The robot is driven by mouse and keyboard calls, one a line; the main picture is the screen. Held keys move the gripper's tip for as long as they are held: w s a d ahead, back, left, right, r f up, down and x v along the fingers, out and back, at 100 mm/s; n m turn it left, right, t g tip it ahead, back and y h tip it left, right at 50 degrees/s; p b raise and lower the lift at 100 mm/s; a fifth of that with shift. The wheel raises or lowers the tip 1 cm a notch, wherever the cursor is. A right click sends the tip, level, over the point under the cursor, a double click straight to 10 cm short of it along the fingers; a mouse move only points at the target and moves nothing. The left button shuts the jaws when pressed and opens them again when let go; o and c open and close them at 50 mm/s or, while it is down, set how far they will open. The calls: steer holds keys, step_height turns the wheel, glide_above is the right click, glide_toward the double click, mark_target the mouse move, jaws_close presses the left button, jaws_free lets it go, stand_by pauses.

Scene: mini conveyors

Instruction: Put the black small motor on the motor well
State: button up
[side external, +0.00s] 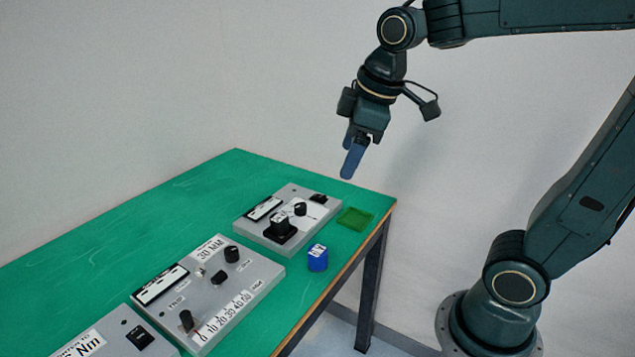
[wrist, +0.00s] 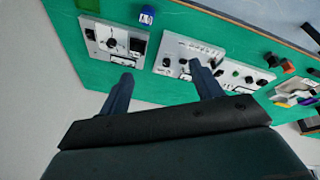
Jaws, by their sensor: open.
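A black cylinder with a white top (side external: 280,222), which looks like a small motor, stands upright on a black square base on the far grey box. I cannot tell if this is the task's motor, or if the base is the motor well. The same box shows at the upper left of the wrist view, with a dark round part (wrist: 112,43) on it. My gripper (side external: 352,160) is open and empty, high above the far end of the table and well apart from everything. In the wrist view its two fingers (wrist: 161,72) are spread.
A blue cylinder with a white label (side external: 317,259) stands near the table's front edge, beside a flat green tray (side external: 354,218). Grey control boxes (side external: 250,270) with knobs line the green table. Dark and orange parts (wrist: 269,61) lie farther along. The rear table strip is clear.

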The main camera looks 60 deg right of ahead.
steer(key=s+a+f+m+t, duration=0.1)
steer(key=s+m, duration=0.4)
steer(key=s, duration=0.6)
steer(key=shift+a+f+m+t, duration=0.3)
steer(key=shift+f+t, duration=0.1)
steer(key=shift+f, duration=0.25)
